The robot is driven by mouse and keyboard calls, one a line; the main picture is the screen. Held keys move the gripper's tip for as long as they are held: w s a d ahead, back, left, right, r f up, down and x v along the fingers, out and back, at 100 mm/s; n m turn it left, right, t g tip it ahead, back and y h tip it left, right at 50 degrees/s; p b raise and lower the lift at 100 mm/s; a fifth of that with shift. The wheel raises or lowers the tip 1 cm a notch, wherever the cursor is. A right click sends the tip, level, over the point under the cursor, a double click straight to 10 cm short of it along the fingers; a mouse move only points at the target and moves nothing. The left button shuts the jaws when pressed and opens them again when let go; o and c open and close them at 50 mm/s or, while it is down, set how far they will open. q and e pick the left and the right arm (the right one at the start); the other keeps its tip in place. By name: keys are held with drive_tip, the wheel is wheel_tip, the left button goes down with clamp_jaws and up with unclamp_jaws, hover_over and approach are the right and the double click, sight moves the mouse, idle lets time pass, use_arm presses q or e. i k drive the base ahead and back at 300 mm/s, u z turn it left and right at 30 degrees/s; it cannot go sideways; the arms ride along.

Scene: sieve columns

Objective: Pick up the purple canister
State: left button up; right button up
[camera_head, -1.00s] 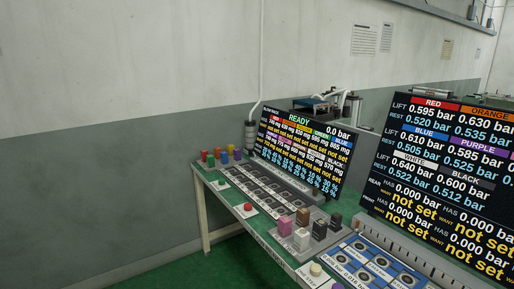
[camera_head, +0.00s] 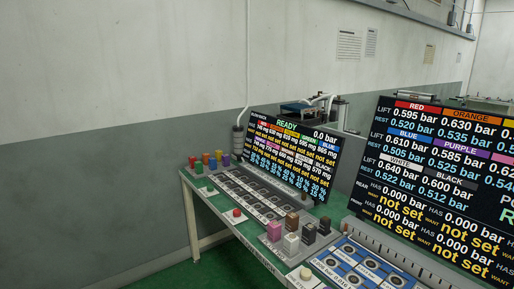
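A small purple canister (camera_head: 226,160) appears to stand at the right end of a cluster of coloured canisters on the far end of the long green-topped bench (camera_head: 205,203). It is small and far off, so its details are hard to make out. A blue canister (camera_head: 218,155) stands beside it, with red (camera_head: 192,162) and orange (camera_head: 205,158) ones to the left. Neither of my grippers shows in the head view.
Pink (camera_head: 274,231), white (camera_head: 291,245), brown (camera_head: 292,221) and dark canisters stand nearer on the bench. A red button (camera_head: 237,212) sits at its front edge. Screens (camera_head: 292,155) stand behind. Green floor (camera_head: 225,265) in front of the bench looks clear.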

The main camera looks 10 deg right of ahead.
sight(226, 158)
drive_tip(key=u, duration=0.8)
drive_tip(key=k, duration=1.05)
drive_tip(key=u, duration=1.15)
drive_tip(key=i, duration=0.4)
drive_tip(key=z, duration=0.5)
drive_tip(key=i, duration=2.45)
drive_tip(key=z, duration=0.55)
drive_tip(key=i, duration=1.35)
drive_tip(key=z, duration=0.7)
drive_tip(key=i, duration=0.95)
drive_tip(key=z, duration=1.8)
drive_tip(key=i, duration=0.9)
drive_tip(key=z, duration=0.9)
